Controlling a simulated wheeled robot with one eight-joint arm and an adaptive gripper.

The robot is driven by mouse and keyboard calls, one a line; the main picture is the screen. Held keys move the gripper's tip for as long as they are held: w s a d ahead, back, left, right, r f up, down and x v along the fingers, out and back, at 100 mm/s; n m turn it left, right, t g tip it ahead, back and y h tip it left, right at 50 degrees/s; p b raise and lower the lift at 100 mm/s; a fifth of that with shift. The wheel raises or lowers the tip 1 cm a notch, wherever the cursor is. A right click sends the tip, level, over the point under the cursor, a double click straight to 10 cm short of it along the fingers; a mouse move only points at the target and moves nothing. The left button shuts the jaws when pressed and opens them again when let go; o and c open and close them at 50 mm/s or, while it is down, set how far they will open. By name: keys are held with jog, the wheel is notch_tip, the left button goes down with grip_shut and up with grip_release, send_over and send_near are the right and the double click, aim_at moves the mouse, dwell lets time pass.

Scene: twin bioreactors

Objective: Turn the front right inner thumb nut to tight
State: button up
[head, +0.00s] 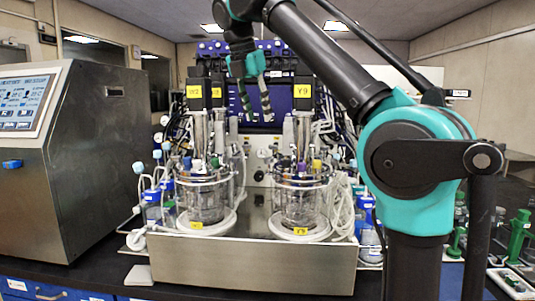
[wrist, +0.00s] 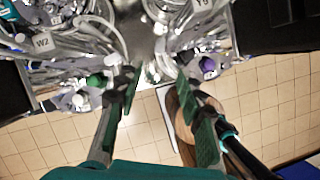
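Two glass bioreactor vessels stand side by side on a steel base. The left vessel (head: 206,205) and the right vessel (head: 301,208), below the motor marked Y9 (head: 302,91), have crowded metal head plates. The thumb nuts are too small to single out among the fittings. My gripper (head: 256,115) hangs above and between the vessels, pointing down, with its fingers apart and empty. In the wrist view my gripper (wrist: 157,78) is also open. The W2 unit (wrist: 42,41) shows at its upper left and the Y9 unit (wrist: 203,40) at its upper right.
Loose tubing (head: 340,205) hangs right of the right vessel. A steel cabinet with a screen (head: 70,150) stands at left. My arm covers part of the right side. Green-handled items (head: 519,235) stand at far right. The steel base's front (head: 250,268) is clear.

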aim_at(269, 158)
jog(key=x, duration=1.3)
jog(key=shift+w+d+f, duration=0.1)
jog(key=shift+w+f, duration=0.05)
jog(key=shift+f, duration=0.25)
grip_shut()
